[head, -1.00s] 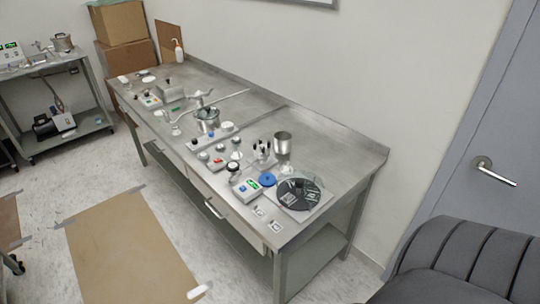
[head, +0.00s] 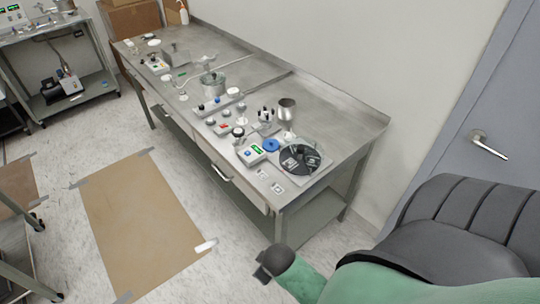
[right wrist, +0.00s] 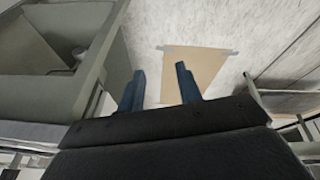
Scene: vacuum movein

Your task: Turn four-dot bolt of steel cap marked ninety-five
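A steel pot with a lid (head: 212,84) stands on the middle of the steel workbench (head: 345,120). Another steel pot (head: 65,5) is cut by the top edge on the cart at the far left. I cannot read a ninety-five mark or make out a four-dot bolt on either. My right gripper (right wrist: 160,70) shows in the right wrist view with its two blue fingers apart and nothing between them, above the floor. In the head view a green and dark part of my arm shows at the lower right, away from the bench items. My left gripper is out of view.
A black disc (head: 300,158) on a plate, a blue ring (head: 271,145), a steel cup (head: 287,109) and small devices crowd the bench's front right. A cart (head: 75,95) stands at far left. A brown sheet (head: 145,225) lies on open floor. A door is at right.

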